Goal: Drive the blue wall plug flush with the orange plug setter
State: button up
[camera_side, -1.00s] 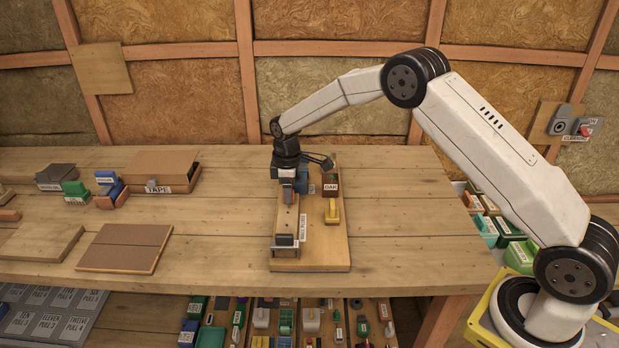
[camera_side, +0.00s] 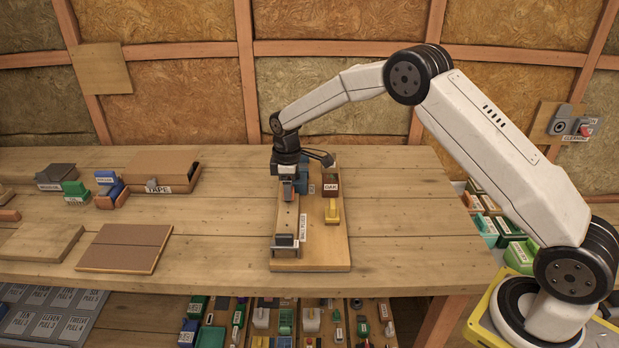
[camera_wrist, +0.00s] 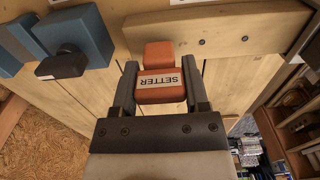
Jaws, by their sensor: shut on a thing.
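The orange plug setter (camera_wrist: 161,97), with a white label reading SETTER, is held between the two dark fingers of my gripper (camera_wrist: 160,80) in the wrist view. In the side view my gripper (camera_side: 288,187) points down over the far part of a wooden strip (camera_side: 287,222) labelled for wall plugs, on the work board (camera_side: 325,255). The setter's far end reaches close to a wooden strip (camera_wrist: 240,32) with screws in the wrist view. I cannot make out the blue wall plug; the setter and gripper may hide it.
A blue block (camera_wrist: 75,35) with a dark knob lies left of my gripper in the wrist view. A yellow piece (camera_side: 332,212) and a dark labelled block (camera_side: 331,182) stand on the board's right side. A grey block (camera_side: 285,242) sits at its near end. The bench right of the board is clear.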

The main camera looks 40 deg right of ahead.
jog(key=shift+r, duration=2.95)
jog(key=shift+s, duration=0.1)
